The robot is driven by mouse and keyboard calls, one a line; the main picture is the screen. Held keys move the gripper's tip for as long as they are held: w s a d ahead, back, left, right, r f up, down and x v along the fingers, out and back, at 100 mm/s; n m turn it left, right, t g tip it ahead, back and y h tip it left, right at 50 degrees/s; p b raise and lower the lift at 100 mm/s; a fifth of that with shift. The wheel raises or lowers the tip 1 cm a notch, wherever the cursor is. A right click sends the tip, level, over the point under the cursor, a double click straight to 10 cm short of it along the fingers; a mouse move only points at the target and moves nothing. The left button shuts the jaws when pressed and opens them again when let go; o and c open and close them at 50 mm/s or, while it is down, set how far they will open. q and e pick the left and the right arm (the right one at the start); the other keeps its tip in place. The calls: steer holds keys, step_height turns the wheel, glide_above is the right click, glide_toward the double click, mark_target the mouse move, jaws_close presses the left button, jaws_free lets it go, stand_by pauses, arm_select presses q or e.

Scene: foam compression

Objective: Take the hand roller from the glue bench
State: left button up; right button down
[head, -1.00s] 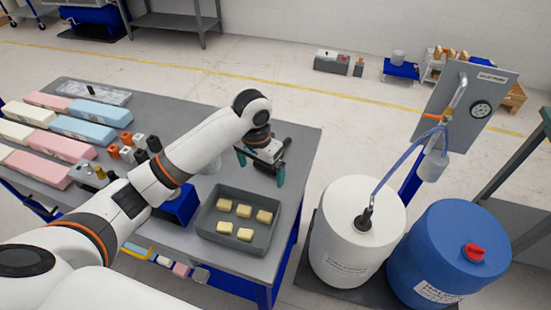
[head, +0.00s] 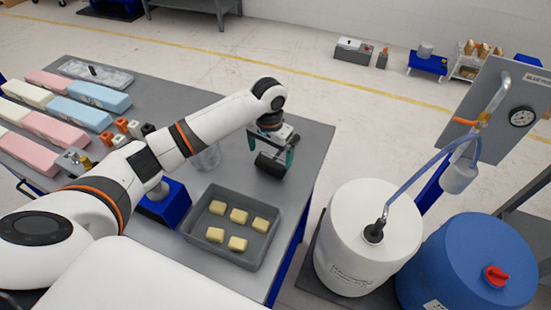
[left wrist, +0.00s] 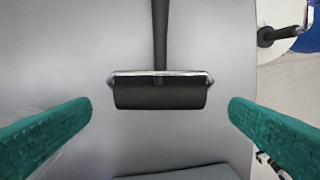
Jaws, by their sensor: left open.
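The hand roller (head: 270,165) lies on the grey glue bench (head: 300,140), near its far right end. In the left wrist view, its black cylinder (left wrist: 160,94) sits in a metal frame, with a dark handle running up out of the picture. My left gripper (head: 271,149) is over the roller with its green fingers spread. In the left wrist view the fingers (left wrist: 160,120) stand on either side of the cylinder, with a clear gap at each end. Nothing is held. Part of the roller is hidden by the gripper in the head view. My right gripper is not in view.
A grey tray (head: 190,230) with several yellow foam blocks is in front of the roller. A clear cup (head: 207,157) stands left of the gripper. Coloured foam bars (head: 88,92) fill the bench's left side. A white drum (head: 370,215) and a blue drum (head: 465,250) stand off the right edge.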

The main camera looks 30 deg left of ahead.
mark_target(271, 162)
arm_select(q)
step_height(271, 162, down, 4)
steer(key=shift+r+p, duration=0.15)
steer(key=shift+p, duration=0.55)
steer(key=shift+f, duration=0.6)
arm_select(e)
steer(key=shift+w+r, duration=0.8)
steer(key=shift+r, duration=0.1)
arm_select(q)
steer(key=shift+c, duration=0.9)
steer(key=c, duration=0.8)
steer(key=shift+c, duration=0.2)
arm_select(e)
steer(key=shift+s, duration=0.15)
arm_select(q)
steer(key=shift+w+r, duration=0.1)
steer(key=shift+r, duration=0.05)
